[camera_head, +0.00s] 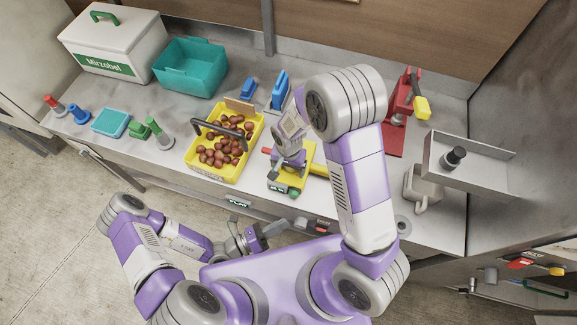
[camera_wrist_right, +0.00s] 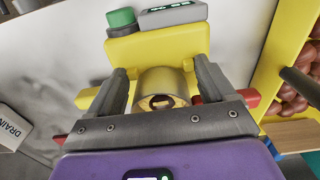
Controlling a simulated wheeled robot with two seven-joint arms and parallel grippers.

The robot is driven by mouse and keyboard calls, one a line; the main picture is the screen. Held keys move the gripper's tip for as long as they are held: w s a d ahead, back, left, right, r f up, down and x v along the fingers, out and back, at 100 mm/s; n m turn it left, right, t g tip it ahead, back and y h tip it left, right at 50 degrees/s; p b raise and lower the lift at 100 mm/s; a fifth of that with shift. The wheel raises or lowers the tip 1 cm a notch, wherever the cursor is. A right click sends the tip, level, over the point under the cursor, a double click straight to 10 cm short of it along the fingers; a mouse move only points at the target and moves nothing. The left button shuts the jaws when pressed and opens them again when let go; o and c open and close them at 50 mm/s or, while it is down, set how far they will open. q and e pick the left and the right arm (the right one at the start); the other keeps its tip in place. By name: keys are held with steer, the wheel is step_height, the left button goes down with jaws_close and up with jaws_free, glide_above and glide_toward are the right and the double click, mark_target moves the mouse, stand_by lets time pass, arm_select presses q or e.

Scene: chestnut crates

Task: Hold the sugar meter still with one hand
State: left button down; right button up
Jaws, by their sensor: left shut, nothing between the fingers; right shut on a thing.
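The sugar meter (camera_head: 304,157) stands near the front edge of the steel counter. It is yellow, with a small display and a green button at its front and a red part at its side. In the right wrist view the sugar meter (camera_wrist_right: 150,48) shows its yellow body and a round metal cup. My right gripper (camera_head: 287,163) comes down over it, and in the right wrist view the fingers (camera_wrist_right: 163,85) are shut on it, one on each side of the cup. My left gripper (camera_head: 257,241) is shut and empty, low in front of the counter, apart from the meter.
A yellow crate (camera_head: 196,171) of chestnuts with a dark handle stands left of the meter. A teal bin (camera_head: 190,78), a white cooler (camera_head: 105,50) and small blue and green items are farther left. A red press (camera_head: 399,120) and a metal tray (camera_head: 480,170) are on the right.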

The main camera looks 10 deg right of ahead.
stand_by(0.4)
steer(key=o, duration=1)
steer(key=shift+o, duration=0.2)
